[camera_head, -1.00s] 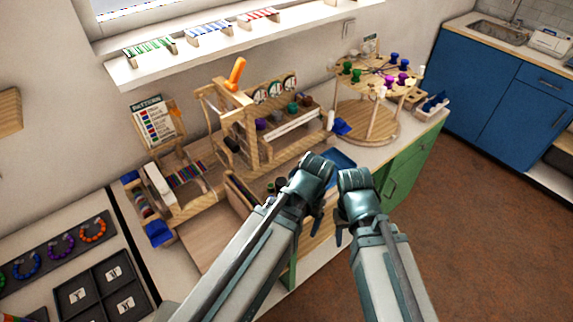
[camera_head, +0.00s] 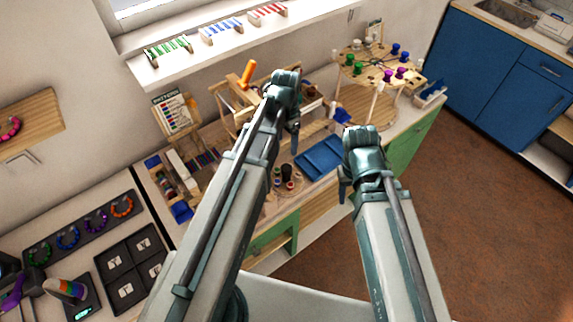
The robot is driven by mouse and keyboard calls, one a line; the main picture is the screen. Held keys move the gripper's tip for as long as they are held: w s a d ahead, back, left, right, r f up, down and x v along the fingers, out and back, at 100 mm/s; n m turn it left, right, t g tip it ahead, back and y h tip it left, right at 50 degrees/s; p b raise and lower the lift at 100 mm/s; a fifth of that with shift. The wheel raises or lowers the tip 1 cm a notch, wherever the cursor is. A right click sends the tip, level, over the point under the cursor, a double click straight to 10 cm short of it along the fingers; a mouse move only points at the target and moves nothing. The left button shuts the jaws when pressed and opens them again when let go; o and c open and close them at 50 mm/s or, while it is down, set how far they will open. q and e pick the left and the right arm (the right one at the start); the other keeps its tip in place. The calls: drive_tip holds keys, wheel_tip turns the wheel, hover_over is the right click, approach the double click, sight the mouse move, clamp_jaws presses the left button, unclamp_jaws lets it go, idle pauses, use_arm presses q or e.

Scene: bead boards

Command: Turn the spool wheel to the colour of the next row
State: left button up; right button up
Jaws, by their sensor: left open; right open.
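The spool wheel (camera_head: 377,70) is a round wooden disc on posts at the back right of the bench, with green, blue, purple and white spools around its rim. The pattern card (camera_head: 174,112) stands at the back left with rows of coloured marks, too small to read. My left gripper (camera_head: 285,108) is open and empty, over the middle of the bench in front of the wooden bead frame, and hides part of it. My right gripper (camera_head: 361,170) is open and empty, in front of the bench and nearer than the wheel. Neither touches the wheel.
A blue tray (camera_head: 322,157) lies on the bench between my grippers. A wooden frame with an orange handle (camera_head: 248,73) stands behind my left arm. A black sectioned tray (camera_head: 131,262) is at the left. The floor (camera_head: 480,200) at right is clear.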

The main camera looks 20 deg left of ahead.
sight(286, 168)
use_arm(q)
wheel_tip(286, 168, down, 14)
drive_tip(key=b, duration=1.3)
drive_tip(key=shift+r, duration=0.15)
clamp_jaws()
